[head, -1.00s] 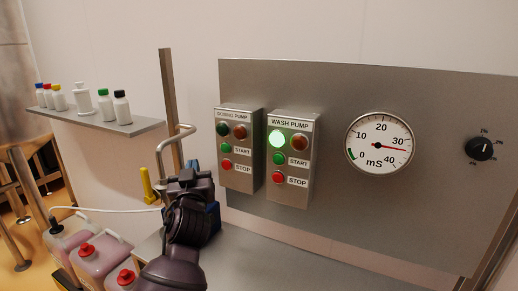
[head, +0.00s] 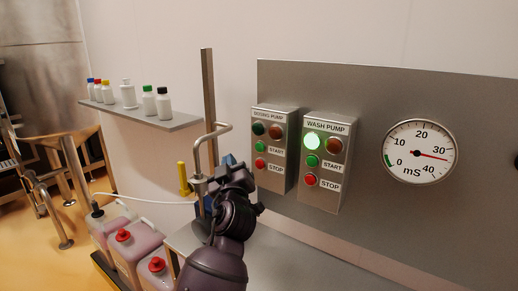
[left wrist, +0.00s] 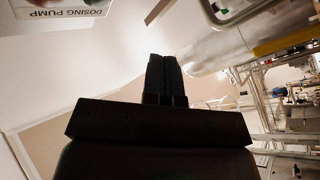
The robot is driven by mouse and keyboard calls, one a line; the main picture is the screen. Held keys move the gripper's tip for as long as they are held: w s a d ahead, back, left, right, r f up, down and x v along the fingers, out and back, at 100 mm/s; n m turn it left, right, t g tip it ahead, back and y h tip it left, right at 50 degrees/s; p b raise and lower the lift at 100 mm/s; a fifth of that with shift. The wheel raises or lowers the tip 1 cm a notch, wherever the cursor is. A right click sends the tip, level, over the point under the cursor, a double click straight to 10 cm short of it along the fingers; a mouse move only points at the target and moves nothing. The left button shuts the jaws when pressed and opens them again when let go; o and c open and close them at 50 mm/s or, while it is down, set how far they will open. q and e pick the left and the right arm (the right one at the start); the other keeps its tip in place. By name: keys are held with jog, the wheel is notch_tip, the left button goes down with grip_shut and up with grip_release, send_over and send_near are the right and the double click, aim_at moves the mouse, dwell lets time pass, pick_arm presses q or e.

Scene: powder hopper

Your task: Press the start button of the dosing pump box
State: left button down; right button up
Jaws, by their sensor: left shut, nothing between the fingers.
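The dosing pump box (head: 275,183) is a grey metal box on the left of the panel in the head view. Its green start button (head: 261,146) sits beside the START label, above a red stop button (head: 260,162). Its upper green lamp (head: 259,128) looks dark. My left gripper (head: 230,161) is just left of the box, apart from the buttons, its fingers partly hidden by my own wrist. In the left wrist view the left gripper's fingers (left wrist: 164,72) are together and empty, and the box's DOSING PUMP label (left wrist: 62,13) shows upside down at top left. My right gripper is not in view.
The wash pump box (head: 326,195) stands close on the right with its green lamp lit. A round mS gauge (head: 420,151) is further right. A steel post (head: 208,100) with a bent pipe and a shelf (head: 150,118) of bottles are left. Red-capped canisters (head: 130,250) stand below.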

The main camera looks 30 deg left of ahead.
aim_at(260, 148)
pick_arm(q)
jog(key=w+b, duration=0.2)
jog(key=w, duration=0.6)
jog(key=shift+w+d, duration=0.3)
jog(key=shift+d, duration=0.1)
dwell(0.4)
dwell(0.3)
dwell(0.3)
dwell(0.4)
